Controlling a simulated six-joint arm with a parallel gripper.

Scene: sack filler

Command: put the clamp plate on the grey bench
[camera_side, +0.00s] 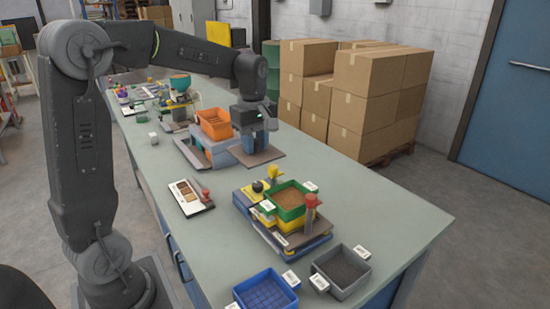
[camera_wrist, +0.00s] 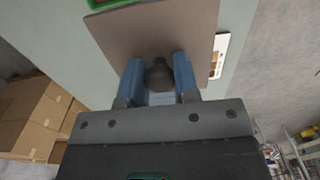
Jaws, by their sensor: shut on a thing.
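The clamp plate is a flat brown-grey plate (camera_side: 268,157) with a dark round knob on top. My gripper (camera_side: 256,143) is shut on that knob, and the plate hangs level below the fingers. In the wrist view the plate (camera_wrist: 150,32) fills the top middle, and the knob (camera_wrist: 159,76) sits between the two blue fingers of my gripper (camera_wrist: 158,72). The grey bench (camera_side: 385,208) lies beneath. The plate appears to be above the bench top; the exact gap is hard to tell.
An orange bin (camera_side: 213,124) on a stand is just left of the plate. In front stands a fixture with a green tray (camera_side: 288,201) and red knob. A blue bin (camera_side: 265,291) and grey bin (camera_side: 341,271) sit near the front edge. The bench's right side is clear.

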